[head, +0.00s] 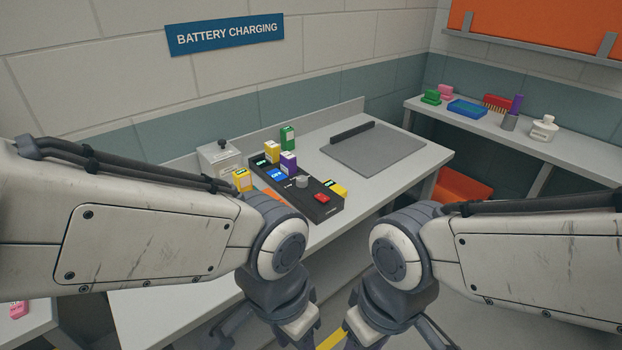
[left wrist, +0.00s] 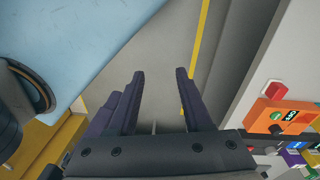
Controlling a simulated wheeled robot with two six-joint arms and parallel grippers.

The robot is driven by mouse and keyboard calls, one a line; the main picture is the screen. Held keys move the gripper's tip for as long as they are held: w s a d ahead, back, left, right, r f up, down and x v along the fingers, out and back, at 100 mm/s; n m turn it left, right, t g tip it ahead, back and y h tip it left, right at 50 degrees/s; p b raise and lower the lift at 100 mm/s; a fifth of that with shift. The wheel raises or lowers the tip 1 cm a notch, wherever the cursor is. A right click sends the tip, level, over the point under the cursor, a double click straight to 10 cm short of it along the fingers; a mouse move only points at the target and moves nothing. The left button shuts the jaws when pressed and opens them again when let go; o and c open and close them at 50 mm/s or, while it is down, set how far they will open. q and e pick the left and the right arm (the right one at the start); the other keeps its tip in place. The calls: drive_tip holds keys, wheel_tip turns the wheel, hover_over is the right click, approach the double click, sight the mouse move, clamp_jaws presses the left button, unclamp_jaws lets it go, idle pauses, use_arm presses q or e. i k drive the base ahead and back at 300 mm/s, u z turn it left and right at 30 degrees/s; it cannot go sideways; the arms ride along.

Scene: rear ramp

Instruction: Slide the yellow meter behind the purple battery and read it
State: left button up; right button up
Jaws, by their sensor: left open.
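The purple battery (head: 288,163) stands upright on the dark charging unit (head: 318,208) on the bench. A yellow block with a dark display (head: 335,188) lies at the unit's right end. Another yellow block (head: 271,153) stands behind the purple battery, and a third yellow block (head: 242,180) is at the unit's left. I cannot tell for sure which is the meter, and no reading is legible. In the left wrist view my left gripper (left wrist: 160,74) is open and empty over the floor, apart from the bench things.
A green block (head: 287,138) stands behind the unit, and a light grey box (head: 219,158) to its left. A grey mat (head: 375,150) with a dark bar lies on the right of the bench. A side shelf (head: 470,125) holds small items. My arms cover the bench front.

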sight(341, 190)
drive_tip(key=z, duration=0.2)
drive_tip(key=i, duration=1.3)
drive_tip(key=u, duration=0.2)
